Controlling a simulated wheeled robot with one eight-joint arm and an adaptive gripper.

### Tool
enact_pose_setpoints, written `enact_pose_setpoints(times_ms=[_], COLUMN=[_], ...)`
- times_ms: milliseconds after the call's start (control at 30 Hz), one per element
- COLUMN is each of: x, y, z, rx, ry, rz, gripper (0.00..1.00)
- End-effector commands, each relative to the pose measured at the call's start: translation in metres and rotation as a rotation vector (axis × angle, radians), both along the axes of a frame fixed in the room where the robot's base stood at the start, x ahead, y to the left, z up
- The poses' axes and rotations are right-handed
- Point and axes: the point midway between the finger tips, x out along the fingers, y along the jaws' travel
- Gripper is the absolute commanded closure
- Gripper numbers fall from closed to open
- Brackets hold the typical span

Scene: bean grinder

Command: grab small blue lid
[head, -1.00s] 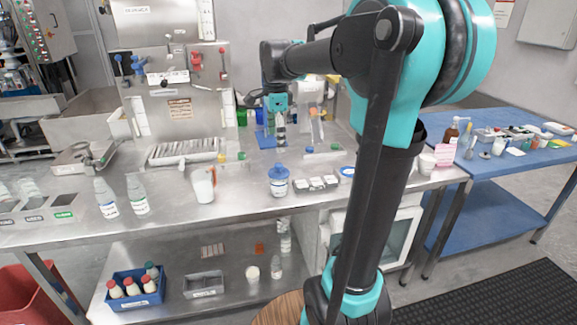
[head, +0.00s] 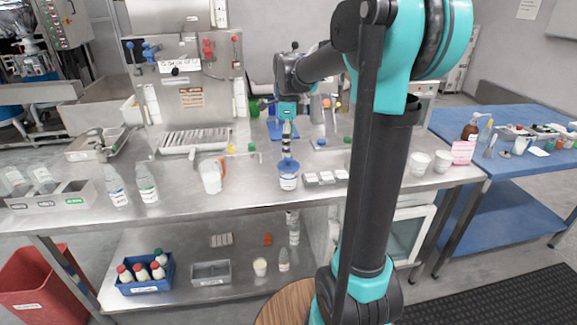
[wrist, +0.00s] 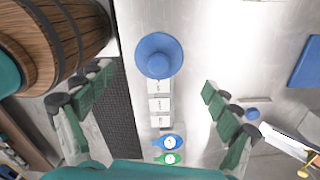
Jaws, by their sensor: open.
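A white jar with a label (head: 288,182) stands upright on the steel bench, topped by a round blue lid (head: 288,165). The lid shows from above in the wrist view (wrist: 159,55). My gripper (head: 287,150) is just above it, pointing down. In the wrist view my gripper (wrist: 157,80) is open and empty, its green-padded fingers wide apart to either side, with the lid between them toward the top of the picture. A smaller blue cap (wrist: 252,113) lies beyond the right finger; it also shows on the bench in the head view (head: 320,142).
White labelled boxes (head: 325,177) stand in a row right of the jar. A blue-and-white round item (wrist: 168,142) and a green-and-white one (wrist: 167,158) lie past them. A white beaker (head: 211,177) stands to the left. A wooden barrel-like stool (wrist: 60,40) is below the bench edge.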

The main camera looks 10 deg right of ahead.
Motion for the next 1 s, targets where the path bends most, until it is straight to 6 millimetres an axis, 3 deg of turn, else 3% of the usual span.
enact_pose_setpoints(times_ms=[233, 533, 833, 1000], x=[0.000, -0.001, -0.001, -0.001], y=[0.000, 0.001, 0.001, 0.001], z=[-0.016, -0.055, -0.059, -0.059], rx=[0.000, 0.000, 0.000, 0.000], ry=[0.000, 0.000, 0.000, 0.000], rz=[0.000, 0.000, 0.000, 0.000], gripper=[0.10, 0.10, 0.10, 0.30])
